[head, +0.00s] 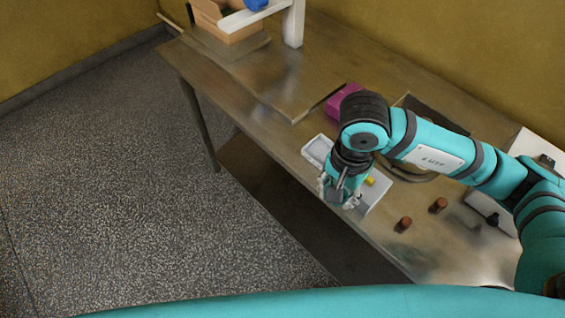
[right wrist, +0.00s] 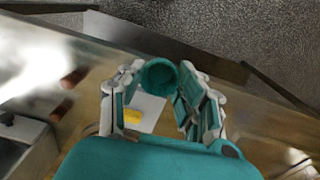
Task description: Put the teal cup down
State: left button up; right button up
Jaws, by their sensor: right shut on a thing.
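The teal cup (right wrist: 158,76) is between the fingers of my right gripper (right wrist: 160,95) in the right wrist view, with its round opening showing. The fingers are shut on it, one on each side. In the head view my right gripper (head: 340,196) hangs over the front edge of the metal table (head: 270,85), beside a white tray (head: 372,197). The cup cannot be made out there, since the gripper and wrist cover it. The gap between cup and table is unclear. My left gripper is not in view.
A yellow piece (head: 369,180) lies at the white tray. Two brown cylinders, one nearer the edge (head: 404,224) and one behind it (head: 438,205), stand to the right. A magenta box (head: 341,99) and a cardboard box (head: 228,26) are farther back. The table's left middle is clear.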

jog(key=shift+m, duration=0.3)
jog(key=w+p, duration=0.1)
jog(key=w, duration=0.1)
jog(key=w+p, duration=0.1)
jog(key=w, duration=0.4)
jog(key=shift+w+a+f+p, duration=0.1)
jog(key=shift+a+f+p, duration=0.1)
jog(key=shift+f+p, duration=0.2)
jog(key=p, duration=0.3)
send_over(321, 153)
jog(key=shift+f, duration=0.6)
notch_tip(321, 153, down, 3)
jog(key=shift+r+p, duration=0.15)
jog(key=shift+p, duration=0.55)
jog(key=shift+f, duration=0.35)
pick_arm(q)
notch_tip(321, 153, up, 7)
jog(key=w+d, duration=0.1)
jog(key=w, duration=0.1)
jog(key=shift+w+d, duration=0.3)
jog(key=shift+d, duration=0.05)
pick_arm(e)
jog(key=shift+f, duration=0.15)
